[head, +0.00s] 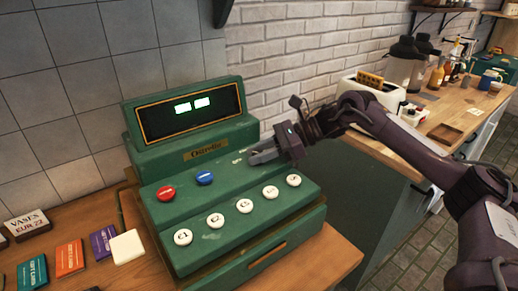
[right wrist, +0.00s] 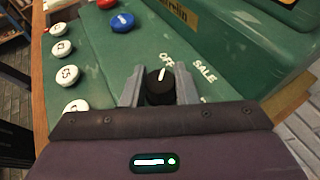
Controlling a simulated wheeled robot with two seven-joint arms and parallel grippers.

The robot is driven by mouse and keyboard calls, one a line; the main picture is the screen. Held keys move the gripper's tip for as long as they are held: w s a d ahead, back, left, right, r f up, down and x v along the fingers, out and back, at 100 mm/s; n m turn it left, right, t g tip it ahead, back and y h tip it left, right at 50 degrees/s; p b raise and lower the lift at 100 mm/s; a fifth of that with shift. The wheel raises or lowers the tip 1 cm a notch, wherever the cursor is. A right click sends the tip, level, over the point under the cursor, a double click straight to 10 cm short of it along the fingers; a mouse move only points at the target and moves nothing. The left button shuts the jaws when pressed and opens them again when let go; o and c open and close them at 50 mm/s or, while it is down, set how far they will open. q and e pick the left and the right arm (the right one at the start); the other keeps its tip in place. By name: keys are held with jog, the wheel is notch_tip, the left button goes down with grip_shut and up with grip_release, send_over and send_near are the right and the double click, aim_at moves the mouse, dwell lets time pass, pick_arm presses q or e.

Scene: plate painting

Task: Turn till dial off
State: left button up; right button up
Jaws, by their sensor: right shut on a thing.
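The green till (head: 200,150) stands on the wooden counter with its display lit. Its black dial (right wrist: 159,88) sits between the fingers of my right gripper (right wrist: 160,97) in the right wrist view. The gripper is shut on the dial, one finger on each side. The dial's white mark points roughly toward the OFF label (right wrist: 166,61), with the SALE label (right wrist: 204,72) to its right. In the head view my right gripper (head: 255,157) reaches the till's sloped top from the right and hides the dial. My left gripper is not in view.
A red button (head: 166,193), a blue button (head: 204,177) and several white buttons (head: 216,220) lie near the gripper on the till. Coloured cards (head: 70,258) lie on the counter at left. A toaster (head: 370,94) stands on the right-hand counter behind my arm.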

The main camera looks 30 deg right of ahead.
dwell(0.5)
jog(key=o, duration=1)
jog(key=shift+d, duration=0.1)
jog(key=shift+d+r, duration=0.1)
jog(key=shift+d, duration=0.15)
jog(key=b+v, duration=0.1)
jog(key=v, duration=0.6)
jog(key=shift+d+r, duration=0.1)
